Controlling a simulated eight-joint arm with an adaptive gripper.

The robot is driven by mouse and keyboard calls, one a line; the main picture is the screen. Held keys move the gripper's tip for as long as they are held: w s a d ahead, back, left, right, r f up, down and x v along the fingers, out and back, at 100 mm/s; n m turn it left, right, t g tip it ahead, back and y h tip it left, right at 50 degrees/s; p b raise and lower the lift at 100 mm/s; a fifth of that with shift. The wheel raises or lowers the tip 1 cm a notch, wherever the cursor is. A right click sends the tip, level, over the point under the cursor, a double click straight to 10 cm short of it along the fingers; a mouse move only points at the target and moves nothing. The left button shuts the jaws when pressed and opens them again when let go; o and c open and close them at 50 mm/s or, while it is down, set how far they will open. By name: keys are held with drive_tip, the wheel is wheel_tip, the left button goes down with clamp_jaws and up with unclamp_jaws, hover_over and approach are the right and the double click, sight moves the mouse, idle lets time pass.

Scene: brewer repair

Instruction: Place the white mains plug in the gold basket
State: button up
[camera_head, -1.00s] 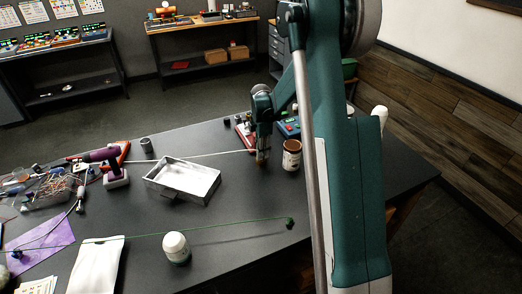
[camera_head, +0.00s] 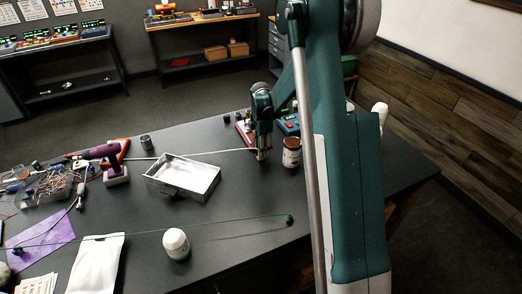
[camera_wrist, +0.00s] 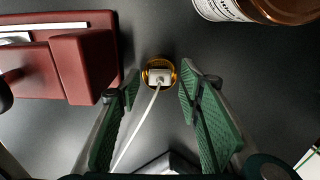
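The white mains plug (camera_wrist: 159,78) sits within the rim of the small gold basket (camera_wrist: 158,62) in the wrist view, its pale cable (camera_wrist: 138,130) trailing toward the lower left. In the wrist view my gripper (camera_wrist: 161,84) is open, its green fingers standing apart on either side of the plug and basket. I see dark table between the fingers and the plug. In the head view my gripper (camera_head: 262,155) is low over the far part of the table, and the cable (camera_head: 205,154) runs left from it. The plug is too small to make out there.
A brown jar with a white label (camera_head: 291,153) stands close right of my gripper. A dark red block (camera_wrist: 85,62) is close left in the wrist view. A metal tray (camera_head: 209,191) and a white-lidded bottle (camera_head: 176,244) stand nearer. The table right of the jar is clear.

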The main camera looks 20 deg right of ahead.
idle(0.3)
drive_tip(key=shift+r+p, duration=0.95)
drive_tip(key=shift+r, duration=2.55)
